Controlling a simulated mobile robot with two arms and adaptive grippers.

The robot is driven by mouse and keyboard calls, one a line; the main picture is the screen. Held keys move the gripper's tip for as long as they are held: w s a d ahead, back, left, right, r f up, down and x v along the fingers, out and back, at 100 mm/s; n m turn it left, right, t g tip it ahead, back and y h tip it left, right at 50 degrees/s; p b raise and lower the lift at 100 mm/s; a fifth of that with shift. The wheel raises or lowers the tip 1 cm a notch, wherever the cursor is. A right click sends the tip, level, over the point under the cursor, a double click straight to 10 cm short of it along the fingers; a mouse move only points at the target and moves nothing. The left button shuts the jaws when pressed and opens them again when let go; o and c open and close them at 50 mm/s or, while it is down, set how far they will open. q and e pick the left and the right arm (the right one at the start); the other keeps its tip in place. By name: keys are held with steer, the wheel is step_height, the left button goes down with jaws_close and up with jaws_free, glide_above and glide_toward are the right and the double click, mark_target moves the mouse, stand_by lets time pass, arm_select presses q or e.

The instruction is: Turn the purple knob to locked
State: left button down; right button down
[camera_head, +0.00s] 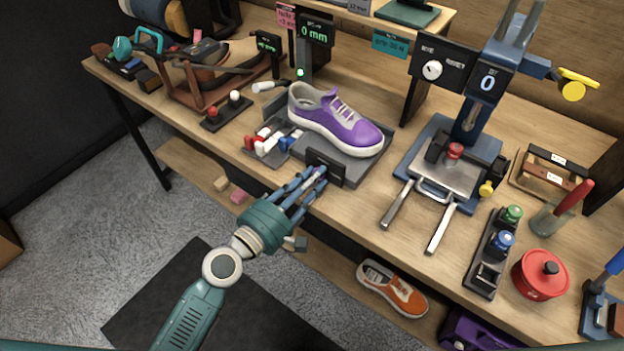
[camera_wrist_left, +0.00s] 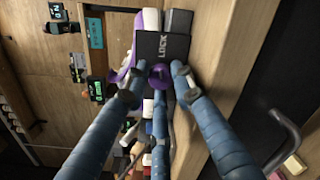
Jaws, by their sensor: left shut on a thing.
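The purple knob (camera_wrist_left: 160,76) sits on the front of a small black panel marked LOCK (camera_wrist_left: 163,48). In the head view the panel (camera_head: 326,166) stands at the front of the grey base (camera_head: 345,160) carrying the purple sneaker (camera_head: 335,120). My left gripper (camera_head: 313,176) reaches in from the front and its blue fingers are closed around the knob, which they hide in the head view. In the left wrist view the fingers (camera_wrist_left: 157,84) surround the knob. The knob's exact angle is hard to read. My right gripper is not in view.
Brushes with red, white and blue handles (camera_head: 268,142) lie left of the sneaker base. A blue press-like stand (camera_head: 450,160) is to the right. An orange sneaker (camera_head: 392,288) is on the lower shelf.

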arm_select(q)
steer(key=shift+d+m, duration=0.1)
steer(key=shift+m, duration=0.9)
steer(key=c, duration=1.7)
jaws_free()
steer(key=shift+s, duration=0.1)
steer(key=shift+c, duration=0.2)
steer(key=shift+s+a+f, duration=0.1)
steer(key=shift+s+a, duration=0.25)
steer(key=v, duration=1.1)
steer(key=shift+d, duration=0.1)
